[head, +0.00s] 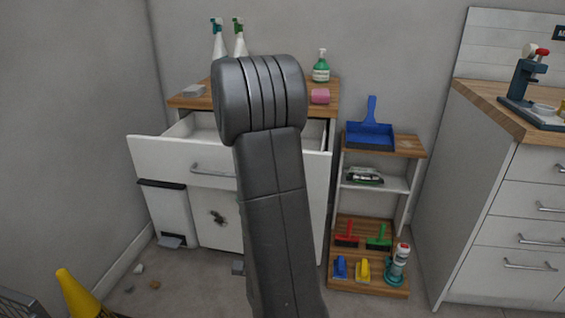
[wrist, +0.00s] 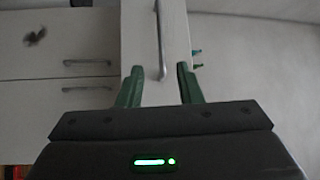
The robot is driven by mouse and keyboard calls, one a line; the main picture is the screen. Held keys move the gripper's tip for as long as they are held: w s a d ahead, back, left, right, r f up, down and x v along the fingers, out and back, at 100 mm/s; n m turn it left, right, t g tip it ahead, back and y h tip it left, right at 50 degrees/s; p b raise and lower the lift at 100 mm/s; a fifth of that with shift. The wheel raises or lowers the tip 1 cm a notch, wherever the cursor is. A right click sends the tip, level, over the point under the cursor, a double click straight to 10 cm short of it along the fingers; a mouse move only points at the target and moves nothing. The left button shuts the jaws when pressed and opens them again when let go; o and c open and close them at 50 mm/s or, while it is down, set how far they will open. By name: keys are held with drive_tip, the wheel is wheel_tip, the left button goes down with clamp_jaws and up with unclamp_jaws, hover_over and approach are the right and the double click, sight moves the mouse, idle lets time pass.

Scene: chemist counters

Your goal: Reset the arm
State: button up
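My arm (head: 272,190) rises through the middle of the head view and hides part of a white cabinet. My gripper does not show there. In the wrist view my gripper (wrist: 157,70) has two green fingers spread apart with nothing held between them. A pale drawer front with a metal handle (wrist: 160,40) lies ahead of the fingers, the handle lined up with the gap. I cannot tell how far away it is. In the head view the cabinet's top drawer (head: 175,157) stands pulled out.
Spray bottles (head: 321,67), a pink roll (head: 320,96) and a grey block (head: 194,91) stand on the cabinet top. A shelf with a blue dustpan (head: 370,137) and brushes is to the right. A yellow cone (head: 78,295) is at lower left. Debris (head: 155,285) lies on the floor.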

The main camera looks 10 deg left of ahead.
approach(221, 178)
drive_tip(key=w+a+r, duration=0.2)
drive_tip(key=a+r, duration=0.2)
drive_tip(key=r, duration=0.1)
drive_tip(key=shift+w+a+f+p, duration=0.1)
drive_tip(key=shift+w+a+p, duration=0.2)
drive_tip(key=shift+p, duration=0.25)
drive_tip(key=shift+d, duration=0.1)
